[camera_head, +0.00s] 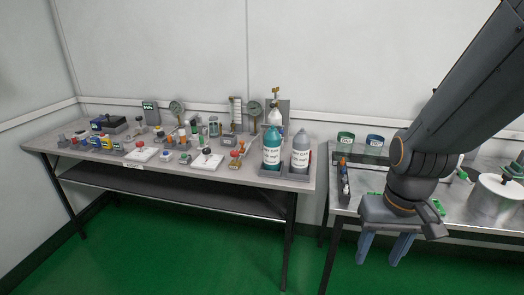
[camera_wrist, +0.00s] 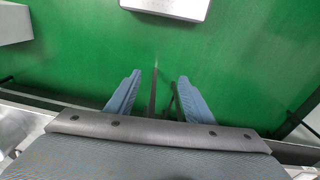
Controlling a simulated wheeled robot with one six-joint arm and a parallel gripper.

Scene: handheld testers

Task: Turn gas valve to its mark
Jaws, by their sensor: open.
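My gripper (camera_head: 383,250) hangs open and empty at the front of the right-hand bench, with its blue fingers pointing down. On the left table, a teal gas bottle (camera_head: 271,150) and a grey gas bottle (camera_head: 300,153) stand upright near the right end. A brass-coloured fitting with red parts (camera_head: 237,155) lies left of them. A small cylinder with a brass top (camera_head: 275,112) stands behind them. I cannot tell which part is the gas valve, and no mark is readable.
The left table (camera_head: 225,178) is crowded with small testers, gauges and white trays. A right-hand bench (camera_head: 370,181) holds green and blue cups and a steel pot (camera_head: 492,197). A gap separates the tables. Green floor (camera_head: 180,250) in front is clear.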

